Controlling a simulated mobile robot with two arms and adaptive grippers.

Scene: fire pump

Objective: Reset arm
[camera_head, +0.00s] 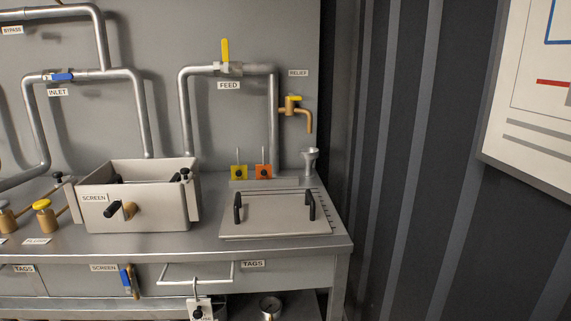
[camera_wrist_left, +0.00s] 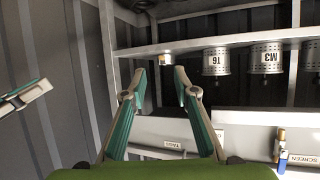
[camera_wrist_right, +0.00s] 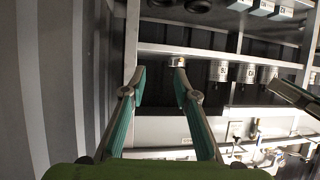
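My left gripper (camera_wrist_left: 160,76) shows in the left wrist view with its two fingers apart and nothing between them. My right gripper (camera_wrist_right: 160,76) shows in the right wrist view, also with its fingers spread and empty. Neither gripper nor either arm is in the head view. Both grippers appear clear of the bench and its fittings.
The head view shows a steel bench with a screen box (camera_head: 138,207), a lidded plate with two black handles (camera_head: 275,214), and pipes with a yellow-handled feed valve (camera_head: 225,52). A corrugated wall (camera_head: 410,160) stands right. Labelled metal canisters (camera_wrist_left: 216,62) show in the left wrist view.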

